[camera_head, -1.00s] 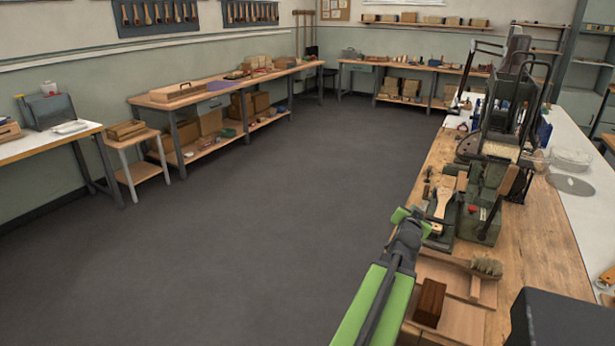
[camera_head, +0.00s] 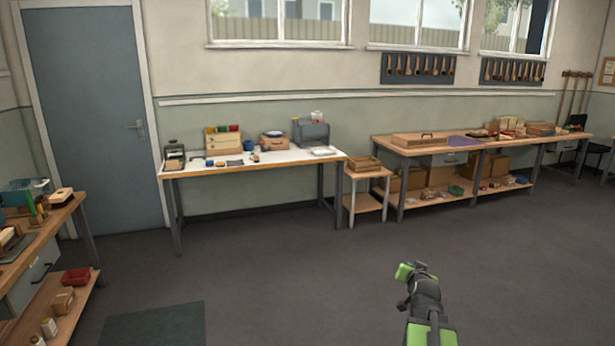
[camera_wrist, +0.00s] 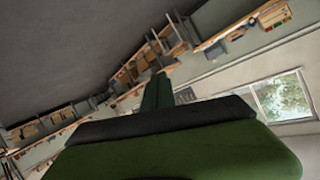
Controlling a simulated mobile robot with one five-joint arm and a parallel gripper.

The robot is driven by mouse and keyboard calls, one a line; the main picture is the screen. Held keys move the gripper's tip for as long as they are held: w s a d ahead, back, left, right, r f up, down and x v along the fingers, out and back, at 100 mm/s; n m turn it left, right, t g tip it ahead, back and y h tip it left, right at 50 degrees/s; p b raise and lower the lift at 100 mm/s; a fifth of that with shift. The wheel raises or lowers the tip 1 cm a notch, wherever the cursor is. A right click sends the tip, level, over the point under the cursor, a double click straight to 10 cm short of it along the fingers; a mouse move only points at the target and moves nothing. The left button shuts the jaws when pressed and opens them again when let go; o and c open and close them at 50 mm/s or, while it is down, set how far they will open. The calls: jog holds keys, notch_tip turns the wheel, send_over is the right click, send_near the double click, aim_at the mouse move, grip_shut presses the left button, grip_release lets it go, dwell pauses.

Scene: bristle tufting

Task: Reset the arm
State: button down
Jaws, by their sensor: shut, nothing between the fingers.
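My gripper (camera_head: 412,271) is at the lower right of the head view, at the end of my green and black arm. It is over open floor, apart from every bench, and holds nothing. In the wrist view the dark green gripper (camera_wrist: 157,92) reaches up from the bottom middle, its fingers together. The room behind it appears tilted there.
Another bench (camera_head: 45,235) is at the left edge, near a grey-blue door (camera_head: 95,120).

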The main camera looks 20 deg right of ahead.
jog(key=w+a+f+n+g+y+p, duration=0.1)
jog(key=w+a+n+y, duration=0.15)
jog(key=a, duration=0.95)
jog(key=w+a+f+n+g+y+p, duration=0.1)
jog(key=w+a+f+n+y, duration=0.15)
jog(key=a, duration=0.95)
jog(key=w+a+f+n+g+y+p, duration=0.1)
jog(key=w+a+n+y, duration=0.15)
jog(key=a, duration=0.85)
jog(key=s+a+f+n+g+p, duration=0.1)
jog(key=s+a+f+n+g, duration=0.2)
jog(key=a, duration=0.8)
jog(key=s+f+g, duration=0.1)
jog(key=s+g, duration=0.1)
jog(key=s, duration=0.4)
jog(key=s+d+f+g, duration=0.1)
jog(key=s+f+g, duration=0.1)
jog(key=s, duration=0.4)
jog(key=shift+s+d+m+g, duration=0.15)
jog(key=shift+s+m+g, duration=0.2)
jog(key=shift+g, duration=0.45)
jog(key=shift+h, duration=0.25)
